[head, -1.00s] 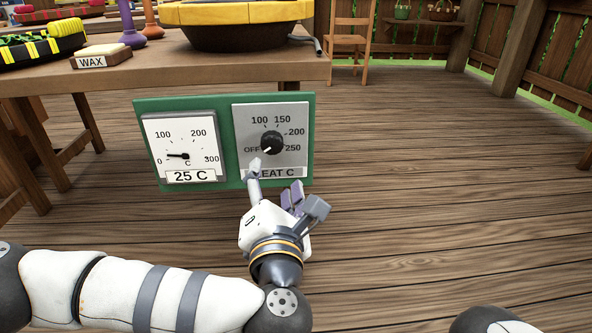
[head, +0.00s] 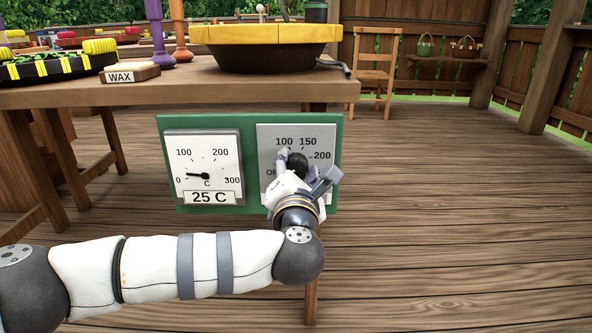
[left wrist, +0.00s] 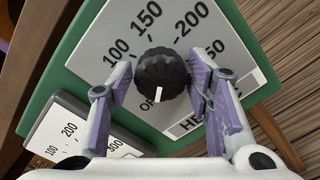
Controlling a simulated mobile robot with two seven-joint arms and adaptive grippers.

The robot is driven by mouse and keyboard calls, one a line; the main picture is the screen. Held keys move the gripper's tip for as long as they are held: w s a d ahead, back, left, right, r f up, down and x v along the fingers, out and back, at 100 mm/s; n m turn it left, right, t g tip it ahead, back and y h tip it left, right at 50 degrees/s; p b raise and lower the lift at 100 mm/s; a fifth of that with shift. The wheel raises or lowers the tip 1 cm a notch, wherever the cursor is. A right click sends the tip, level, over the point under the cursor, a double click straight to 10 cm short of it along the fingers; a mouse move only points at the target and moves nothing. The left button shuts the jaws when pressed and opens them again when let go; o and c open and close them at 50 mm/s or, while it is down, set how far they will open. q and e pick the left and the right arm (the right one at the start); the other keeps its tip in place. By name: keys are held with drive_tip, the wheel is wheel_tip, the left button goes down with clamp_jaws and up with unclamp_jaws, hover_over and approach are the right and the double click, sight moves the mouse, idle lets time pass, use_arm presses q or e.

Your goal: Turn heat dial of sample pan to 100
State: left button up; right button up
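The black heat dial (head: 297,163) sits on the grey plate labelled HEAT C on the green panel. In the left wrist view the dial (left wrist: 162,72) shows its white mark pointing to the OFF label, away from 100. My left gripper (head: 303,172) is at the panel in front of the dial. In the left wrist view its fingers (left wrist: 160,82) stand open, one on each side of the dial, close to it. I cannot tell whether either finger touches it. My right gripper is out of view.
A white gauge (head: 205,168) reading 25 C is on the panel's left side. Above stands a wooden table (head: 200,92) with a yellow-rimmed pan (head: 265,50) and a WAX block (head: 130,75). The floor to the right is clear.

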use_arm(q)
drive_tip(key=c, duration=0.6)
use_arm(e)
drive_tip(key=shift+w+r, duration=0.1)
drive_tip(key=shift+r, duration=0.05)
use_arm(q)
drive_tip(key=m+p, duration=0.2)
drive_tip(key=shift+r+m+p, duration=0.3)
drive_tip(key=shift+r+p, duration=0.05)
drive_tip(key=shift+p, duration=0.05)
drive_tip(key=m+p, duration=0.2)
drive_tip(key=shift+m, duration=0.4)
drive_tip(key=m+p, duration=0.2)
drive_tip(key=m, duration=0.1)
drive_tip(key=shift+m, duration=0.3)
drive_tip(key=m+p, duration=0.3)
drive_tip(key=m, duration=0.2)
drive_tip(key=shift+f, duration=0.1)
drive_tip(key=m+p, duration=0.1)
drive_tip(key=m, duration=0.4)
drive_tip(key=shift+f+m+p, duration=0.15)
drive_tip(key=shift+m+p, duration=0.15)
drive_tip(key=shift+p, duration=0.05)
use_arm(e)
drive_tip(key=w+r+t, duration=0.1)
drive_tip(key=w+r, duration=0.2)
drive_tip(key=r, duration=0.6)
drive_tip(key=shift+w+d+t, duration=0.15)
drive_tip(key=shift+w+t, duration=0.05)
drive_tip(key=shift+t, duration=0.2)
